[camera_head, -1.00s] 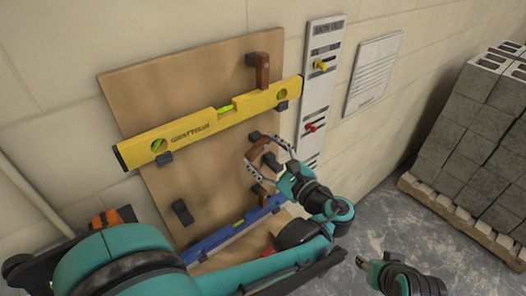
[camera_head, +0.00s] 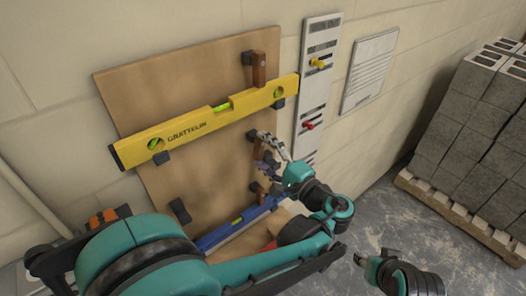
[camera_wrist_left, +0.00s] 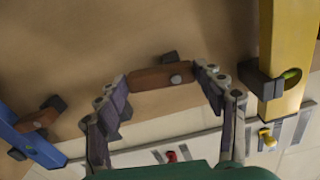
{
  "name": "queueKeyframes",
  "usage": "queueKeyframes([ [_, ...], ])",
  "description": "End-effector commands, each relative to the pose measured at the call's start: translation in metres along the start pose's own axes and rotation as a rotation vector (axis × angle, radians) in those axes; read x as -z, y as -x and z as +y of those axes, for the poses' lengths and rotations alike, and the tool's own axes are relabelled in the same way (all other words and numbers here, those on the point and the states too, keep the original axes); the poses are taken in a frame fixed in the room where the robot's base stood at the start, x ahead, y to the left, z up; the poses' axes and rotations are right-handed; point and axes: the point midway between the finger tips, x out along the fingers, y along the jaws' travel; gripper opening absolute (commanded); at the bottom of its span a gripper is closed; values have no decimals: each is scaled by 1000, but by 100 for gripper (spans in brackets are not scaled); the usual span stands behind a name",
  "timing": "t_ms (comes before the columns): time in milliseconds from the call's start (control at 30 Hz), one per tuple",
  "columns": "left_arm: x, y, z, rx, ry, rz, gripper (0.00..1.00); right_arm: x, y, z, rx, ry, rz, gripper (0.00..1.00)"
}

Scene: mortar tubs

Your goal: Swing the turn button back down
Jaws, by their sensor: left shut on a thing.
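A brown wooden turn button (camera_wrist_left: 150,78) with a round grey stud near one end is on the brown board (camera_head: 205,62). My left gripper (camera_wrist_left: 163,76) is shut on it, one finger at each end in the left wrist view. In the head view the left gripper (camera_head: 263,150) is at the board between the yellow level (camera_head: 235,108) and the blue level (camera_head: 222,232), and its fingers hide most of that button. Another wooden turn button (camera_head: 259,68) stands at the yellow level's upper edge. My right gripper (camera_head: 370,262) is low at the right, apart from the board; its fingers are too small to judge.
A white slotted strip (camera_head: 318,90) with a yellow knob (camera_head: 318,63) and a red knob (camera_head: 308,126) is on the wall right of the board. A white sheet (camera_head: 370,72) hangs beside it. Grey blocks (camera_head: 485,140) on a pallet (camera_head: 455,215) stand at the right.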

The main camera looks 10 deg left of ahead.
Motion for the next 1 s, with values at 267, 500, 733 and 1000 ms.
queueKeyframes([
  [267, 2, 0, -1, 2, 116, -1, 40, 0, 0, 0, 0, 0, 0, 40],
  [500, 3, 0, -1, 2, 151, -1, 40, 0, 0, 0, 0, 0, 0, 40],
  [733, 3, 0, -1, 2, 154, -1, 40, 0, 0, 0, 0, 0, 0, 40],
  [1000, 3, 0, 0, 2, 154, 0, 90, 0, 0, 0, 0, 0, 0, 40],
])
